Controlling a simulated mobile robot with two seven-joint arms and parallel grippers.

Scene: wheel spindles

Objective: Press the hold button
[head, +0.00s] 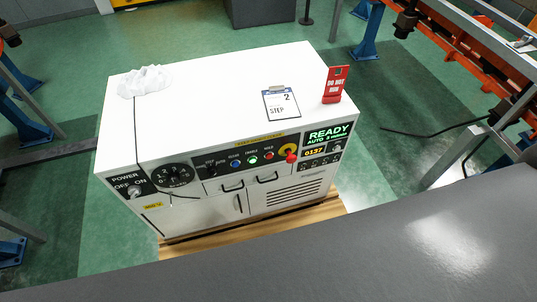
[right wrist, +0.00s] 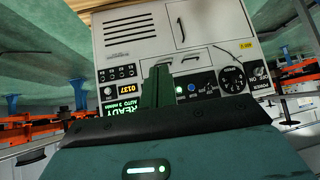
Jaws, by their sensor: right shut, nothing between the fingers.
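The hold button (head: 269,156) is a small red button on the black panel of the white cabinet. It sits right of the green-lit enable button (head: 253,159) and left of the red emergency stop (head: 291,157) with its yellow ring. In the right wrist view the panel appears upside down. My right gripper (right wrist: 158,70) is shut and empty, its dark green fingers pointing at the cabinet front. The fingers hide the part of the panel beside the green-lit button (right wrist: 178,90), and the hold button cannot be seen there. My left gripper is not in view.
A rotary dial (head: 174,175), a power switch (head: 134,191) and a green READY display (head: 328,134) share the front. Orange conveyor frames (head: 470,65) stand at the right.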

